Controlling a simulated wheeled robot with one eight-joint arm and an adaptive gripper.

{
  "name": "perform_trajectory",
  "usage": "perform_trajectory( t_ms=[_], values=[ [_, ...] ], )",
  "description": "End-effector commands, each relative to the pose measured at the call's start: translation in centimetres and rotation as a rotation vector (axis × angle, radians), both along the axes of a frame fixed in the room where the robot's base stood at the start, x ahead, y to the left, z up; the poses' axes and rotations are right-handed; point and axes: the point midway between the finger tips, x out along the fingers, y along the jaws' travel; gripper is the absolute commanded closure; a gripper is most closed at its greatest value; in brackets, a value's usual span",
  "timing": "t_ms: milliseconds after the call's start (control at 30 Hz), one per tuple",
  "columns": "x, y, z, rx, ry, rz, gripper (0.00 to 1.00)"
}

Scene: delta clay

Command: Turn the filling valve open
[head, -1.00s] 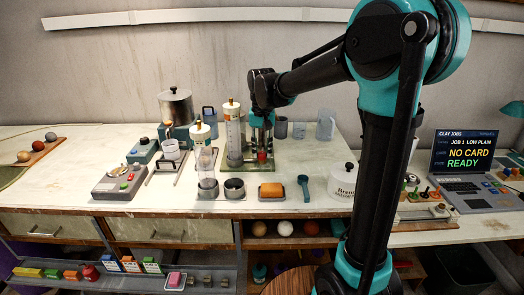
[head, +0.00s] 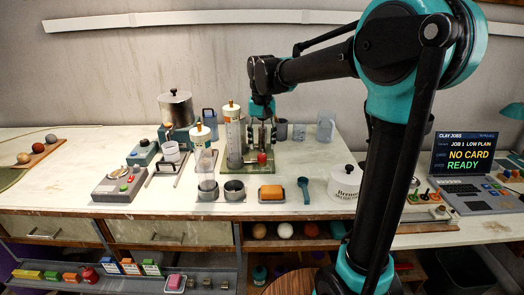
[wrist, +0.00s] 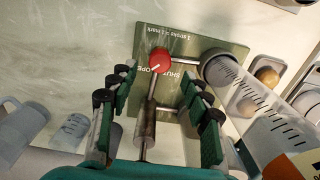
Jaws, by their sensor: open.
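The filling valve stands on a green plate (wrist: 187,41) marked "SHUT" and "OPE", the rest of that word being covered. Its red knob (wrist: 159,60) shows in the wrist view, with a metal rod and cylinder (wrist: 145,125) running toward me. In the head view the red knob (head: 262,158) is at the front of the plate (head: 236,165). My gripper (wrist: 160,84) is open and empty, its green-padded fingers on either side of the metal parts. In the head view my gripper (head: 262,133) is above the plate. I cannot tell whether the fingers touch anything.
A clear marked cylinder (head: 233,137) stands on the plate, left of my gripper. Another clear cylinder (head: 205,172) stands nearer the front. Jugs (head: 326,128) are behind to the right.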

Motion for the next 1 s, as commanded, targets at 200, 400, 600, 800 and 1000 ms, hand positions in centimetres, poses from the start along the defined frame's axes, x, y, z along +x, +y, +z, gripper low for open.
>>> perform_trajectory(
  t_ms=[200, 400, 600, 800, 1000],
  values=[
    [0.0, 0.0, 4.5, 0.000, 0.000, 0.000, 0.51],
    [0.0, 0.0, 6.9, 0.000, 0.000, 0.000, 0.51],
    [0.0, 0.0, 7.6, 0.000, 0.000, 0.000, 0.51],
    [0.0, 0.0, 7.5, 0.000, 0.000, 0.000, 0.51],
    [0.0, 0.0, 7.5, 0.000, 0.000, 0.000, 0.51]
  ],
)
